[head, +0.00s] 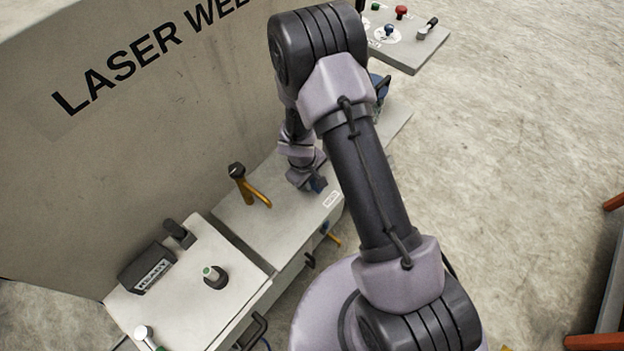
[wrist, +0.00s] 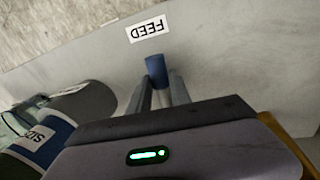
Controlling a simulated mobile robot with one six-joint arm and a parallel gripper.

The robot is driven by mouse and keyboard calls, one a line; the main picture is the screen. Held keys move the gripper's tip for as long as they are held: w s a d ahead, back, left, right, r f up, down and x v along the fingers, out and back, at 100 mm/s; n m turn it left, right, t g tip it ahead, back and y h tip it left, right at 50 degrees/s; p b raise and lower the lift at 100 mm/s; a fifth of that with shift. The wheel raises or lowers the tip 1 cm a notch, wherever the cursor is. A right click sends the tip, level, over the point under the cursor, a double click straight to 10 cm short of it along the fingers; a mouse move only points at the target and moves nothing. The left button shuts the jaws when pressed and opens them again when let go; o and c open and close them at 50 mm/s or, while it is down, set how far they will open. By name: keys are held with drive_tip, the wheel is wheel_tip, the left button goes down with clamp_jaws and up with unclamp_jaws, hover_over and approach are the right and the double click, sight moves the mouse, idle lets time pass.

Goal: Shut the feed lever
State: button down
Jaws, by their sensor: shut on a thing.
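The feed lever's blue grip (wrist: 156,70) shows in the wrist view between my fingertips, beside the FEED label (wrist: 147,32). My gripper (wrist: 162,88) is shut on it. In the head view my gripper (head: 314,186) is low at the machine's pale ledge, with a bit of the blue grip (head: 319,184) showing at the fingertips. A small white label (head: 331,199) lies just to its right on the ledge. The lever's lower part and pivot are hidden, so I cannot tell its angle.
A yellow lever with a black knob (head: 250,188) stands left of my gripper on the ledge. The tall laser welder panel (head: 130,130) rises behind. A table with knobs (head: 225,305) is at lower left. A blue part with a white label (wrist: 35,145) shows near the wrist.

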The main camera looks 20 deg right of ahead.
sight(299, 193)
drive_tip(key=shift+s+a+f+m+b, duration=0.1)
drive_tip(key=shift+a+m+b, duration=0.25)
drive_tip(key=shift+m, duration=0.2)
drive_tip(key=shift+s+a+f+m+b, duration=0.1)
drive_tip(key=shift+a+m+b, duration=0.2)
drive_tip(key=shift+m, duration=0.25)
drive_tip(key=a+m+b, duration=0.1)
drive_tip(key=a+m+g+b, duration=0.1)
drive_tip(key=m, duration=0.1)
drive_tip(key=shift+s+m+b, duration=0.15)
drive_tip(key=shift+m+b, duration=0.15)
drive_tip(key=shift+b, duration=0.05)
drive_tip(key=m+b, duration=0.1)
drive_tip(key=a+m+b, duration=0.1)
drive_tip(key=m, duration=0.1)
drive_tip(key=shift+a+g, duration=0.3)
drive_tip(key=shift+w+a+r+m+b, duration=0.15)
drive_tip(key=shift+a+m+b, duration=0.25)
drive_tip(key=shift+m, duration=0.25)
drive_tip(key=shift+w+a+m+b, duration=0.15)
drive_tip(key=shift+a+m+b, duration=0.15)
drive_tip(key=shift+m, duration=0.35)
drive_tip(key=shift+g, duration=0.3)
drive_tip(key=c, duration=1.2)
unclamp_jaws()
